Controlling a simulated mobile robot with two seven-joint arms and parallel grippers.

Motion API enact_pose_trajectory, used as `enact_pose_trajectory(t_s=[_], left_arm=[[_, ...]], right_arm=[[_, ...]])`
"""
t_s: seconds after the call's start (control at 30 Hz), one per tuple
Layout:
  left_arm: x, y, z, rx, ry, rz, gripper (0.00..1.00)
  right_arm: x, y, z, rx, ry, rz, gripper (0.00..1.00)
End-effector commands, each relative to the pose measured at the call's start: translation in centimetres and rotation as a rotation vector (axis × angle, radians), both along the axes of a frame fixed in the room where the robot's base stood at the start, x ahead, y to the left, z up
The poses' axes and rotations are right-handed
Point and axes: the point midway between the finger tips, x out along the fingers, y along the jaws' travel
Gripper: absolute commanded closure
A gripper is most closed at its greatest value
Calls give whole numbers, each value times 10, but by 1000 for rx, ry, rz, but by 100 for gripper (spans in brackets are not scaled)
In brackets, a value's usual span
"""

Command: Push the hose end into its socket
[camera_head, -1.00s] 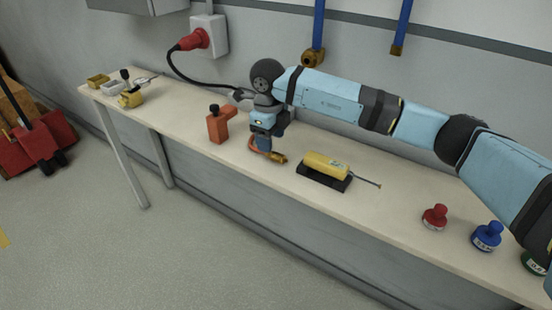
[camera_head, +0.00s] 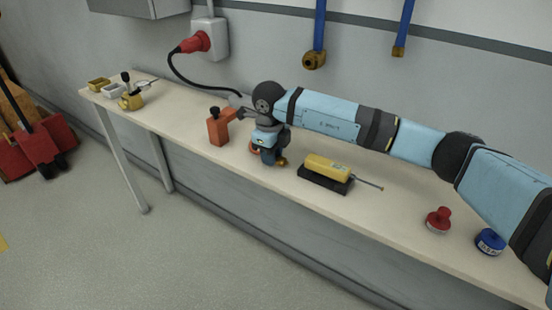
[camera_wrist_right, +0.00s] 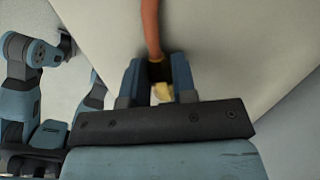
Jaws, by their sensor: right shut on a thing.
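The hose end, a brass-yellow tip with a black collar on an orange hose, sits between the two fingers of my right gripper (camera_head: 270,157). In the right wrist view the tip (camera_wrist_right: 161,93) and collar lie between the fingers, and the orange hose (camera_wrist_right: 151,28) runs away beyond them. In the head view only a bit of the brass tip (camera_head: 282,162) shows beside the fingers, low over the bench. An orange block with a black knob (camera_head: 218,131) stands left of the gripper, apart from it. I cannot tell which thing is the socket. My left gripper is not in view.
A yellow device on a black base (camera_head: 325,175) lies close to the right on the bench (camera_head: 385,215). Red (camera_head: 438,222) and blue (camera_head: 490,242) capped pieces stand further right. A brass-yellow fitting (camera_head: 131,102) and small bins are at the far left. A red plug (camera_head: 194,42) sits on the wall.

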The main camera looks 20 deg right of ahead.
Motion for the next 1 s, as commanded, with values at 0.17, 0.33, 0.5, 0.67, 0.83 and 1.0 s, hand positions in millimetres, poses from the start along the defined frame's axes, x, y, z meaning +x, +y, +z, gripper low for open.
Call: enact_pose_trajectory(t_s=[0.17,0.33,0.5,0.67,0.83,1.0], left_arm=[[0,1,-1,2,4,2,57],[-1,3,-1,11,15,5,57],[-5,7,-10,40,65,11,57],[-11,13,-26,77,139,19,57],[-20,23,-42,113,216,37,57],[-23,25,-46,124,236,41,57]], right_arm=[[0,0,3,1,-1,0,100],[1,0,17,1,-4,-1,100],[1,0,51,1,-4,-1,100],[1,0,98,0,-6,0,100],[1,0,145,1,-4,0,100],[0,0,179,1,-3,0,100]])
